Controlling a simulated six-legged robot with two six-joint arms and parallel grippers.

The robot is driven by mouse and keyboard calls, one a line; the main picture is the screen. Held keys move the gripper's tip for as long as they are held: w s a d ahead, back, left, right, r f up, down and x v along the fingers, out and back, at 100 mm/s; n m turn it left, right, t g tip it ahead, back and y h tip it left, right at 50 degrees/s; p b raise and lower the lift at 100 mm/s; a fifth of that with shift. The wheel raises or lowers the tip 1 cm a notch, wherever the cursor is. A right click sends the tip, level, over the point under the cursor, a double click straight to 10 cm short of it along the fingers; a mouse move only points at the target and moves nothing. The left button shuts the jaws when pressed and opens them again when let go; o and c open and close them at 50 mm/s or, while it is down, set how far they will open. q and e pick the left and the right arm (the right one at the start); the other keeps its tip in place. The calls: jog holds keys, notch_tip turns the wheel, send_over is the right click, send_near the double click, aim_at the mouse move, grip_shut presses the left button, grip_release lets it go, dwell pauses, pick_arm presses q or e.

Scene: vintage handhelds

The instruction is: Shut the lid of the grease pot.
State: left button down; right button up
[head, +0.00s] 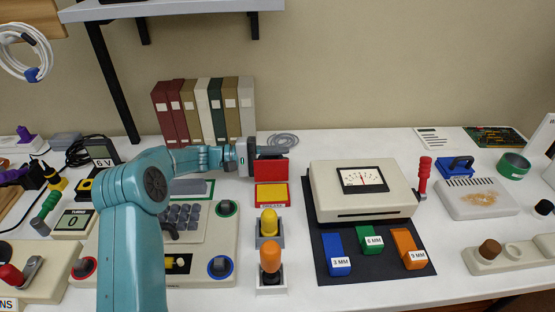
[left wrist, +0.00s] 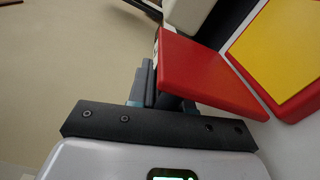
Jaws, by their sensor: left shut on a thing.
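The grease pot (head: 271,195) is a low red box with a yellow top face inside its rim, near the middle of the bench in the head view. It shows at the upper right of the left wrist view (left wrist: 286,52). Its red lid (head: 271,168) stands raised at the pot's back edge, clear of the yellow; it is a red slab in the left wrist view (left wrist: 205,75). My left gripper (head: 257,150) is at the lid's upper edge, shut on it. Its fingers are partly hidden in both views. My right gripper is out of view.
A yellow-knobbed part (head: 269,225) and an orange-knobbed part (head: 271,257) stand in front of the pot. A keypad console (head: 215,270) lies left, a cream meter (head: 362,190) right. Binders (head: 203,112) stand behind, a cable coil (head: 283,140) lies behind right.

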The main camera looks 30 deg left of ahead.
pick_arm(q)
jog(key=m+b, duration=0.1)
jog(key=b, duration=0.1)
jog(key=s+r+m+b, duration=0.1)
jog(key=m+b, duration=0.1)
jog(key=b, duration=0.1)
jog(key=s+d+m+b, duration=0.1)
jog(key=b, duration=0.2)
jog(key=shift+r+m, duration=0.25)
jog(key=shift+m, duration=0.15)
jog(key=shift+s+d+r+m+b, duration=0.1)
jog(key=shift+d+r+m+b, duration=0.1)
jog(key=shift+m+b, duration=0.4)
jog(key=shift+s+r+b, duration=0.15)
jog(key=shift+r+b, duration=0.05)
jog(key=shift+b, duration=0.25)
jog(key=c, duration=1.3)
grip_release()
jog(key=shift+o, duration=0.9)
jog(key=shift+s+r, duration=0.1)
jog(key=p+v, duration=0.1)
jog(key=v, duration=0.7)
jog(key=p+v, duration=0.2)
jog(key=v, duration=0.6)
jog(key=shift+s+f, duration=0.1)
jog(key=shift+f, duration=0.15)
